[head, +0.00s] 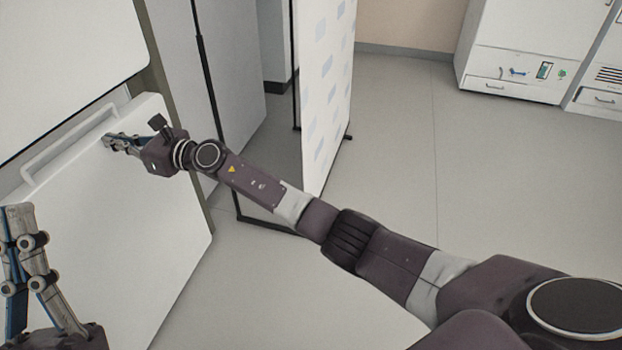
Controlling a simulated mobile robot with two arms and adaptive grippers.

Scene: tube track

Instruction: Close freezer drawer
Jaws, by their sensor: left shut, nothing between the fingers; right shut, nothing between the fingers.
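The white freezer drawer (135,220) fills the left of the head view, below a white upper door (65,55). A grey gap shows between the two; I cannot tell how far out the drawer stands. Its long white handle (68,140) runs along the top of the front. My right gripper (112,142) is shut and empty at the upper part of the drawer front, beside the handle's right end; contact is unclear. My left gripper (18,212) is shut and empty, pointing up in front of the drawer at the lower left. The drawer's lower left part is hidden behind it.
A dark-framed partition (325,90) with a patterned white panel stands right of the freezer, behind my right arm. White cabinets (520,55) stand at the far upper right. The grey floor (440,160) between them is clear.

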